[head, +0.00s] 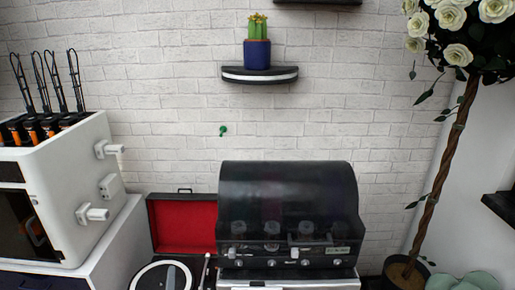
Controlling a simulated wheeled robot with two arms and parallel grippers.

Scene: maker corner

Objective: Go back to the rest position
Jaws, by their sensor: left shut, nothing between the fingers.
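I see neither of my grippers and no part of my arms that I can make out in the head view. The task names no object of its own. The view faces a white brick wall (150,110) with furniture along its foot.
A white machine (75,185) with black cables stands left. A red-lined open case (182,222), a record player (162,275) and a dark domed machine (287,195) stand along the wall. A shelf (245,77) holds a potted cactus (257,50). A rose tree (450,150) stands right.

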